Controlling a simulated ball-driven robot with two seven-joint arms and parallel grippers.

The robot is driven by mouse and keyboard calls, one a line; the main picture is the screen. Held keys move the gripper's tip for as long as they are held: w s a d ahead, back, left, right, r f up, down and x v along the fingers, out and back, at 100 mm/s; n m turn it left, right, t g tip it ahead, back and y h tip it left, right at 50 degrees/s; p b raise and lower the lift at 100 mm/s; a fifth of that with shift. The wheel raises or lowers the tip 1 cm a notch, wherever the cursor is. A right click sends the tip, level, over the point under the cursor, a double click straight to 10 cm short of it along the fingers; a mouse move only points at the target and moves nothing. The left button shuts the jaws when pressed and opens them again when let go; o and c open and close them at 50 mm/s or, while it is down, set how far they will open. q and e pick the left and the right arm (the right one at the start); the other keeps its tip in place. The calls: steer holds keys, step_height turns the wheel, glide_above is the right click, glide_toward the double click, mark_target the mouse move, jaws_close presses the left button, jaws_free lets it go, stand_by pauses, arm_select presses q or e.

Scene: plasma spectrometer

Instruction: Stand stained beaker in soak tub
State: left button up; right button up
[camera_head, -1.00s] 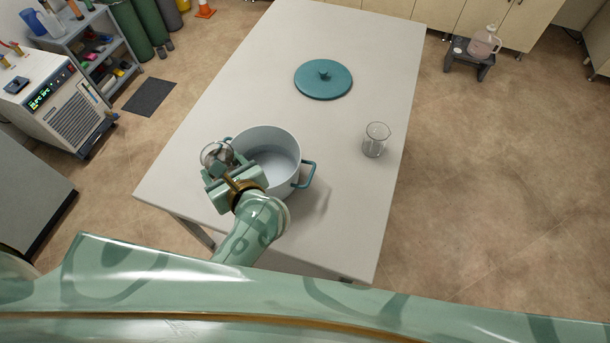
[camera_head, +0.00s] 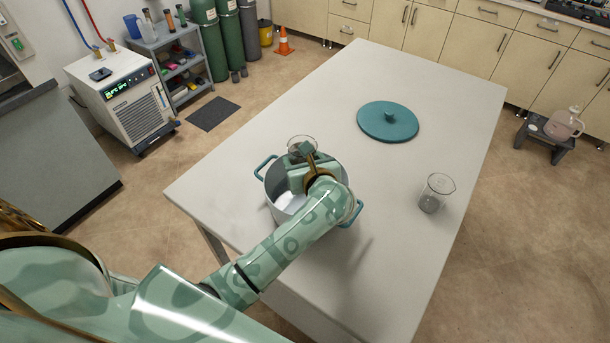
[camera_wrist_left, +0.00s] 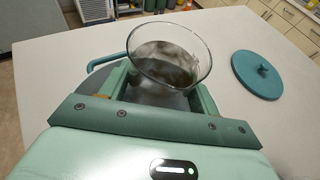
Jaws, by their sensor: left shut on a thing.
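My left gripper (camera_head: 300,156) is shut on a clear glass beaker (camera_head: 301,142), which has a greyish, cloudy look in the left wrist view (camera_wrist_left: 168,62). The beaker is over the far part of a white tub with teal handles (camera_head: 276,187). Its rim stands above the gripper; my gripper and arm hide its base and much of the tub's inside, so I cannot tell whether it touches the tub. A second beaker (camera_head: 435,193), greyish at the bottom, stands upright on the table to the right. My right gripper is not in view.
A teal round lid (camera_head: 388,121) lies flat on the pale table (camera_head: 370,240) behind and right of the tub. A stool with a jug (camera_head: 563,124) stands on the floor at the right. The table between lid and second beaker is clear.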

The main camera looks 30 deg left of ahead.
arm_select(q)
steer(key=f+b, duration=0.1)
steer(key=f, duration=0.1)
steer(key=f+b, duration=0.1)
steer(key=f, duration=0.1)
steer(key=shift+w+b, duration=0.3)
steer(key=shift+b, duration=0.05)
steer(key=shift+r, duration=0.15)
steer(key=shift+f+b, duration=0.5)
steer(key=shift+f, duration=0.15)
steer(key=o, duration=1)
steer(key=shift+r, duration=0.1)
